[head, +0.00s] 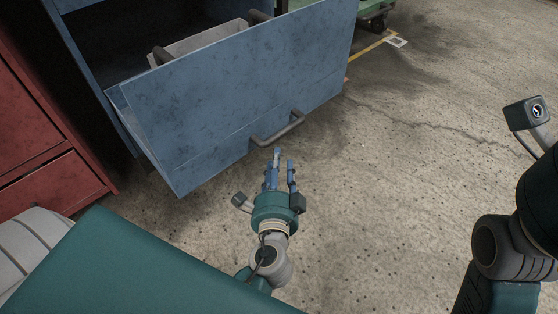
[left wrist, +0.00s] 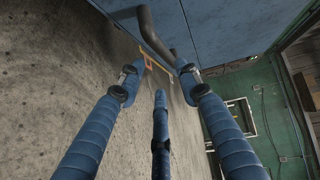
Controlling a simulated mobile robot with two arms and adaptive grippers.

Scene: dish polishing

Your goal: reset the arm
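My left gripper (head: 283,162) is in the lower middle of the head view, with its blue fingers pointing toward the handle (head: 278,130) of a pulled-out blue drawer (head: 235,95). In the left wrist view, the fingers of the left gripper (left wrist: 162,75) are spread apart with nothing between them. The dark bent handle (left wrist: 155,38) shows just beyond the fingertips; whether any finger touches it is hard to tell. My right arm shows at the right edge of the head view, but its fingers are out of frame.
A grey bin (head: 205,42) with dark handles sits inside the open drawer. A red cabinet (head: 45,150) stands at the left. A green wheeled cart (head: 375,15) is at the back. The concrete floor (head: 420,120) to the right of the drawer is clear.

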